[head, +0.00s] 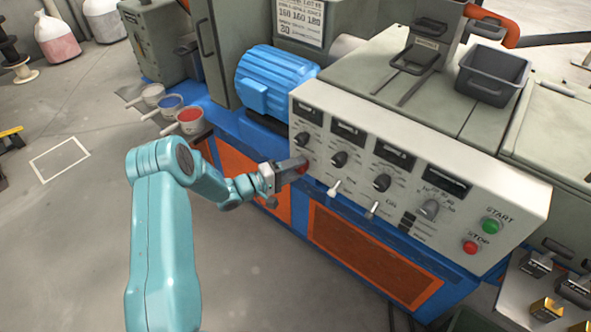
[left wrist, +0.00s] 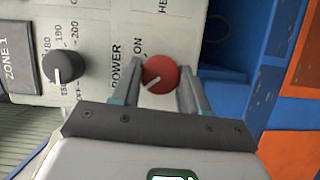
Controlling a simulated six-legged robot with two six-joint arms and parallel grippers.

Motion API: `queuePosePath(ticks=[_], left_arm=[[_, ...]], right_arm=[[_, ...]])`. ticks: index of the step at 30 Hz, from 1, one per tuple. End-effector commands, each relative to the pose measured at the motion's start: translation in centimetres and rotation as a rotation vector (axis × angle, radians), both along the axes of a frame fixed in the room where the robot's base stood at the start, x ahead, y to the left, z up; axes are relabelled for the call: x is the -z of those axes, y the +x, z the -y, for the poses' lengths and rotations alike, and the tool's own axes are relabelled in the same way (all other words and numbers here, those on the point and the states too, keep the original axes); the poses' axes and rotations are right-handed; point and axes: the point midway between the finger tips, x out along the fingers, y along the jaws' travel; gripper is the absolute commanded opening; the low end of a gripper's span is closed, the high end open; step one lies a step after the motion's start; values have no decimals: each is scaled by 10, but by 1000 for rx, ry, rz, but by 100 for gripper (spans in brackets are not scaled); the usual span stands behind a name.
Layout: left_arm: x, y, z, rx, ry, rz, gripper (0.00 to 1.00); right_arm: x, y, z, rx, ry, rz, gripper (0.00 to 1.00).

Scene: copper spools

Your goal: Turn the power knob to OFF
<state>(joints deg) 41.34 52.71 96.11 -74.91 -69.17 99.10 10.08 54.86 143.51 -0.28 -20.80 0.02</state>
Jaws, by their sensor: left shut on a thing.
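The red power knob (left wrist: 160,74) sits on the grey control panel (left wrist: 105,20), beside the printed words POWER and ON. Its white pointer line slants toward the lower left in the left wrist view, away from the word ON. My left gripper (left wrist: 158,90) is shut on the knob, with one finger on each side. In the head view the left gripper (head: 297,165) reaches the lower left corner of the panel, and a bit of the red knob (head: 304,169) shows at its tips. The OFF mark of this knob cannot be made out. My right gripper is not in view.
The black Zone 1 knob (left wrist: 64,67) is beside the power knob. Toggle switches (head: 334,188), a green START button (head: 491,226) and a red STOP button (head: 471,247) lie further right. A blue motor (head: 272,82) stands behind the panel. Open floor lies left.

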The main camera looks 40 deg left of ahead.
Motion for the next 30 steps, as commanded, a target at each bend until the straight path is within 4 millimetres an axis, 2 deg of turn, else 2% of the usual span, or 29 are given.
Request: queuePosePath(ticks=[9, 22, 23, 24, 25, 30], left_arm=[[0, 1, -1, -4, -72, -4, 14], [-1, 1, -1, -4, -80, -4, 14], [-1, 1, -1, -4, -80, -4, 54], [-1, 1, -1, -4, -80, -4, 67], [-1, 1, -1, -4, -79, -5, 69], [0, 0, -1, -3, -79, -6, 69]], right_arm=[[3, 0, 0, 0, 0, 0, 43], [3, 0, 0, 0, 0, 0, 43], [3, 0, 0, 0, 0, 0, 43], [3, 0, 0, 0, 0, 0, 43], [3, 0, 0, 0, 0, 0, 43], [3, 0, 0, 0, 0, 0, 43]])
